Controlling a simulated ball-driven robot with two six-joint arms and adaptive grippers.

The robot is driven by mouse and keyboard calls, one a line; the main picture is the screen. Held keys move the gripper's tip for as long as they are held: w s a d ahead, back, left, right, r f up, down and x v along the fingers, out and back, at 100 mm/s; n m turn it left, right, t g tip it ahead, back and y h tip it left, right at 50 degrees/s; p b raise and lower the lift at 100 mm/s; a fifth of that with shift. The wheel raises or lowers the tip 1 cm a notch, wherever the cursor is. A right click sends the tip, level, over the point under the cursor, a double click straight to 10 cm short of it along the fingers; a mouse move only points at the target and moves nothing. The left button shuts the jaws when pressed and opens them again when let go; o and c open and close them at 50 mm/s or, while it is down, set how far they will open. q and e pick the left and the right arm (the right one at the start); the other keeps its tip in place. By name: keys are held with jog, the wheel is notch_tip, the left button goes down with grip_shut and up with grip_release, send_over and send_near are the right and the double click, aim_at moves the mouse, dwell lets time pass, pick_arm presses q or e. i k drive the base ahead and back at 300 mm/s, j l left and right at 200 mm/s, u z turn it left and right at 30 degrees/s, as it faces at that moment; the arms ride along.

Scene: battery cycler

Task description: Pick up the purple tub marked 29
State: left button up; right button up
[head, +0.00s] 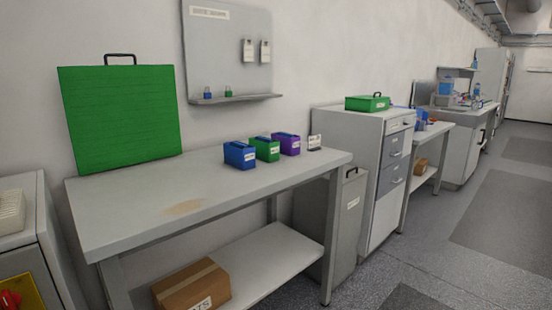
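A small purple tub (286,144) stands upright on the grey workbench (130,216), toward its right end. It is the rightmost of three tubs in a row and carries a white label too small to read. A green tub (264,149) stands just left of it, and a blue tub (240,155) stands left of the green one. Neither of my grippers shows in the head view.
A large green panel with a handle (120,120) leans on the wall at the bench's left. A small sign (314,142) stands right of the tubs. A cabinet (347,150) bears a green case (367,103). A cardboard box (190,286) sits on the lower shelf. Floor is clear at right.

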aim_at(289, 147)
jog(key=i+l+u, duration=0.15)
jog(key=u, duration=0.3)
jog(key=i+l+u, duration=0.2)
jog(key=u, duration=0.3)
